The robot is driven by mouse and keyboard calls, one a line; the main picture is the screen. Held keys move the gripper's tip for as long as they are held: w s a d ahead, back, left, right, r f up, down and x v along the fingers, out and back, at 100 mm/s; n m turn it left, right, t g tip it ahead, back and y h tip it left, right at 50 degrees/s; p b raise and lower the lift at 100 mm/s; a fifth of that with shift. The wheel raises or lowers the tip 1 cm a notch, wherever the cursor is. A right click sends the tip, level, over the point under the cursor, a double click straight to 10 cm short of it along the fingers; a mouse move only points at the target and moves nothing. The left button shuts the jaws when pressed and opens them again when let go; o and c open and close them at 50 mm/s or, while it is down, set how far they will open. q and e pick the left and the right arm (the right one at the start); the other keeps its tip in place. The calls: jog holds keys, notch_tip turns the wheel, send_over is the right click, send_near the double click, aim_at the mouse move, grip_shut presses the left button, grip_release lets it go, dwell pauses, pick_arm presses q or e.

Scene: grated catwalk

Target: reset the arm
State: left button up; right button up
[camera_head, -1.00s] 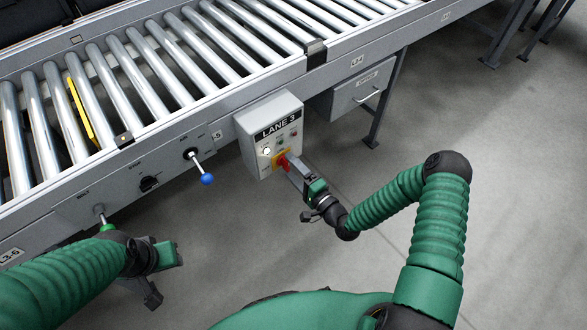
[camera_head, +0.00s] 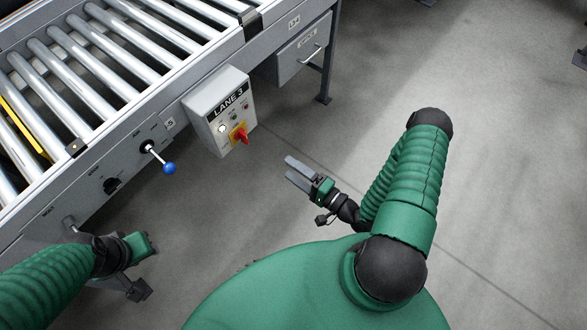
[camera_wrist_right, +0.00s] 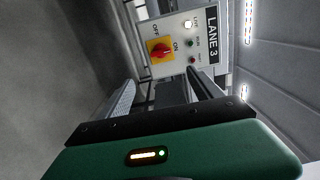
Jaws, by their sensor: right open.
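My right gripper (camera_head: 297,172) is open and empty in the head view, over the floor to the right of the LANE 3 control box (camera_head: 219,110). It is apart from the box. Its two fingers also show in the right wrist view (camera_wrist_right: 165,98), with the box beyond them. The box carries a red rotary switch on a yellow plate (camera_head: 240,135), which shows in the wrist view too (camera_wrist_right: 161,50). My left gripper (camera_head: 139,268) is at the lower left of the head view, beside the conveyor's side; its fingers cannot be made out clearly.
A roller conveyor (camera_head: 190,123) runs along the upper left. A lever with a blue knob (camera_head: 169,168) sticks out from its side panel, near a black knob (camera_head: 112,185). A grey drawer (camera_head: 303,55) hangs under the conveyor. The grey floor (camera_head: 500,170) at right is clear.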

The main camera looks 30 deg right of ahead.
jog(key=shift+w, duration=0.1)
jog(key=w+d+f+n+g+h, duration=0.2)
jog(key=w+d+f+n+g, duration=0.15)
jog(key=n+g, duration=0.5)
notch_tip(320, 180, up, 6)
jog(key=f+n+g+h, duration=0.1)
jog(key=n+g+h, duration=0.1)
jog(key=n+h, duration=0.1)
jog(key=s+a+r+n+g+h, duration=0.1)
jog(key=s+a+r+g, duration=0.1)
jog(key=s+a+r, duration=0.3)
jog(key=s+a+r+n+g, duration=0.2)
jog(key=s+r, duration=0.2)
jog(key=r, duration=0.3)
jog(key=w+p+v, duration=0.2)
jog(key=p+v, duration=0.9)
jog(key=p, duration=0.1)
jog(key=w+r+p+v, duration=0.1)
jog(key=w+p+v, duration=0.2)
jog(key=p+v, duration=0.9)
jog(key=shift+s+a+r, duration=0.2)
jog(key=shift+a+r, duration=0.05)
